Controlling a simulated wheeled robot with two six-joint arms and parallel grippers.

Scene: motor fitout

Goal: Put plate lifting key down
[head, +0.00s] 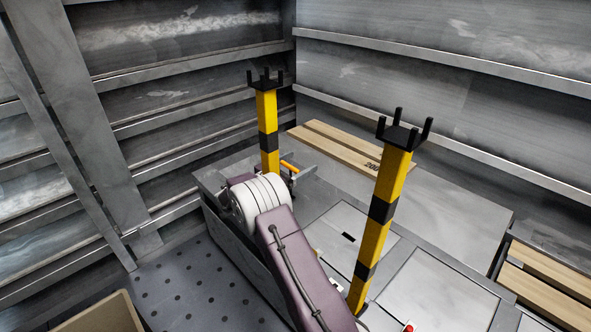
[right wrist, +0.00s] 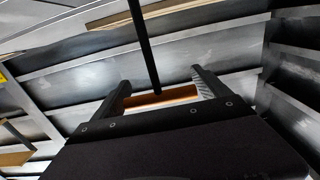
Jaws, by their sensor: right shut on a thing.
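The plate lifting key (right wrist: 145,45) has a long dark shaft and an orange crossbar handle. In the right wrist view its handle (right wrist: 165,98) lies across between the two dark fingers of my right gripper (right wrist: 160,84), which is shut on it. The shaft runs up out of that picture, so its far end is hidden. In the head view a small orange piece of the handle (head: 289,167) shows beyond my right arm's white joint, beside the far striped post. My right gripper is mostly hidden there. My left gripper is not in view.
Two yellow-and-black posts (head: 381,210) (head: 267,130) with black pronged tops rise from the grey deck. Flat metal plates (head: 345,236) lie on the deck. Wooden planks (head: 350,152) lie behind, more (head: 548,293) at right. A tan bin (head: 95,318) stands lower left. Ribbed metal walls enclose it.

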